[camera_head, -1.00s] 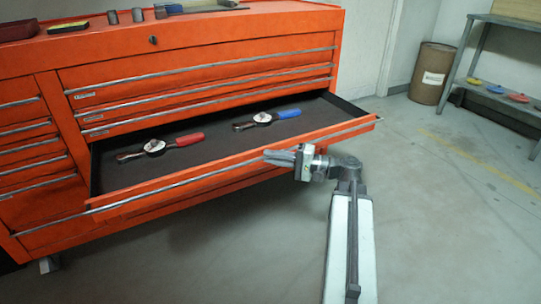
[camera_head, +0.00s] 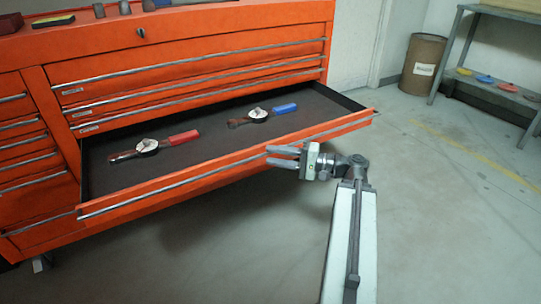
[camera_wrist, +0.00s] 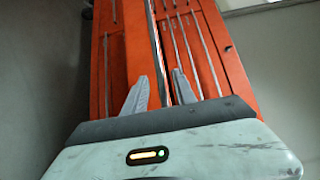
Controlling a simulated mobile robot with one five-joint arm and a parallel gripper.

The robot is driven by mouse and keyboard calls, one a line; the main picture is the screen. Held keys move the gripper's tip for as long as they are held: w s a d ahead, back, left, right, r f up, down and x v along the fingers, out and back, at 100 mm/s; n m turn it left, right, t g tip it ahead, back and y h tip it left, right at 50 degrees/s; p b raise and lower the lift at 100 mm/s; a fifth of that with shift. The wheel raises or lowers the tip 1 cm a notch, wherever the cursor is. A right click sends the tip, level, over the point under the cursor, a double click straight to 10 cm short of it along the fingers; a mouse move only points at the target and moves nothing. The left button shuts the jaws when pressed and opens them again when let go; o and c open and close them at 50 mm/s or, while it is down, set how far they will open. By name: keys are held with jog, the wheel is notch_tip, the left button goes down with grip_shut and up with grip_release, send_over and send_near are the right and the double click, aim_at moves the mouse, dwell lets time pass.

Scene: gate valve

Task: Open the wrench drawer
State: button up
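The wrench drawer (camera_head: 200,186) of the orange tool cabinet stands pulled well out, with its dark inside in view. A wrench with a red handle (camera_head: 184,138) and a wrench with a blue handle (camera_head: 284,109) lie in it. A long metal handle (camera_head: 180,184) runs along the drawer front. My gripper (camera_head: 270,155) is at this front, right of its middle. Its fingers are apart and hold nothing firmly. In the wrist view, a metal bar runs between the spread fingers of my gripper (camera_wrist: 160,90); whether either finger touches it I cannot tell.
Shut drawers sit above (camera_head: 200,65) and to the left of the open one. Small tools lie on the cabinet top. A brown drum (camera_head: 423,64) and a metal shelf (camera_head: 500,85) stand at the back right. The floor (camera_head: 440,220) on the right is clear.

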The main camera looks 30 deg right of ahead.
jog(key=v, duration=0.6)
jog(key=shift+s, duration=0.1)
jog(key=w+a+r+n+g+y+p, duration=0.1)
jog(key=w+a+r+n+g+p, duration=0.15)
jog(key=a+r+p, duration=0.85)
jog(key=w+a+r+n+g+y+p, duration=0.15)
jog(key=w+a+r+g+p, duration=0.25)
jog(key=a+r+p, duration=0.65)
jog(key=s+a+r+n+g+h+p, duration=0.25)
jog(key=a+r+h+p, duration=0.35)
jog(key=p, duration=0.8)
jog(key=s+a+r+n+g+h+p, duration=0.1)
jog(key=a+n+g+h+p, duration=0.25)
jog(key=a+p, duration=0.8)
jog(key=d+f+m+h+p, duration=0.1)
jog(key=d+h, duration=0.4)
jog(key=d, duration=0.8)
notch_tip(320, 180, down, 2)
jog(key=shift+w+h+p, duration=0.4)
jog(key=shift+w+p, duration=0.05)
jog(key=shift+p, duration=0.15)
